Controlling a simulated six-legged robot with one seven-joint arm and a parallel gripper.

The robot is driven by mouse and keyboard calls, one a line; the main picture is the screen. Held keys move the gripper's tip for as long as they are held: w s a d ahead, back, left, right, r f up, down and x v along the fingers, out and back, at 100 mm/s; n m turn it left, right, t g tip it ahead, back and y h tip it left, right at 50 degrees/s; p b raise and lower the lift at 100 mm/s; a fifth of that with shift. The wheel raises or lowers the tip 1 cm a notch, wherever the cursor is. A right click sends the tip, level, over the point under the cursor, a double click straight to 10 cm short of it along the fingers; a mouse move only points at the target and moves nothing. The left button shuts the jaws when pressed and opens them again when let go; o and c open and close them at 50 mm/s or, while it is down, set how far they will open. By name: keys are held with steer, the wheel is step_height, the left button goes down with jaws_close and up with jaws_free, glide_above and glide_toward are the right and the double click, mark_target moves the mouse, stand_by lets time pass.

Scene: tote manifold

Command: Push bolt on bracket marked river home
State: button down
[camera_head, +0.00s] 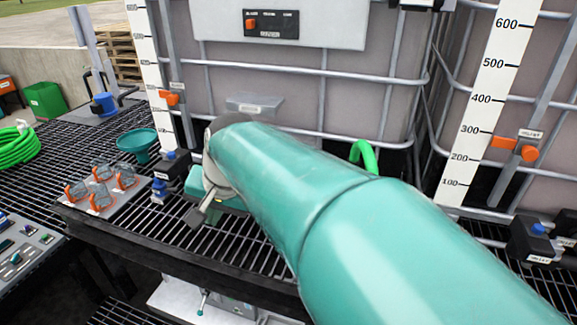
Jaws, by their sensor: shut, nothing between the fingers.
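I cannot make out the word river on any label. A small orange fitting (169,97) with a pale label sits on the upright bar beside the left scale. A similar orange fitting (527,152), also labelled, sits on the bar beside the right scale; its lettering is too small to read surely. I cannot tell whether either is the bolt and bracket. My gripper (203,210) is low at left centre, over the grating, partly hidden by my teal arm. It is shut and empty, apart from both orange fittings.
Two caged totes (290,90) fill the back. Dark valves with blue caps (537,228) stand at their feet. A teal funnel (137,141) and a plate of orange-framed pieces (99,187) lie at left. A green hose (17,147) is coiled at far left. My arm hides the centre right.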

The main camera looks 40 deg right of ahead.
steer(key=w+d+f+m+y, duration=0.1)
steer(key=w+d+m, duration=0.4)
steer(key=d, duration=0.4)
steer(key=w+d+f+m, duration=0.1)
steer(key=w+d+m, duration=0.3)
steer(key=d+m, duration=0.3)
steer(key=d+f+m+t, duration=0.1)
steer(key=d+f+m, duration=0.2)
steer(key=d, duration=0.9)
steer(key=s+d+f+m+t, duration=0.1)
steer(key=d+f+m+t, duration=0.1)
steer(key=d+m, duration=0.5)
steer(key=d+f, duration=0.1)
steer(key=d, duration=0.3)
steer(key=shift+s+d+m+t+y, duration=0.15)
steer(key=shift+d+m+t+y, duration=0.15)
steer(key=shift+d+m+y, duration=0.1)
steer(key=shift+a, duration=0.1)
steer(key=x, duration=1)
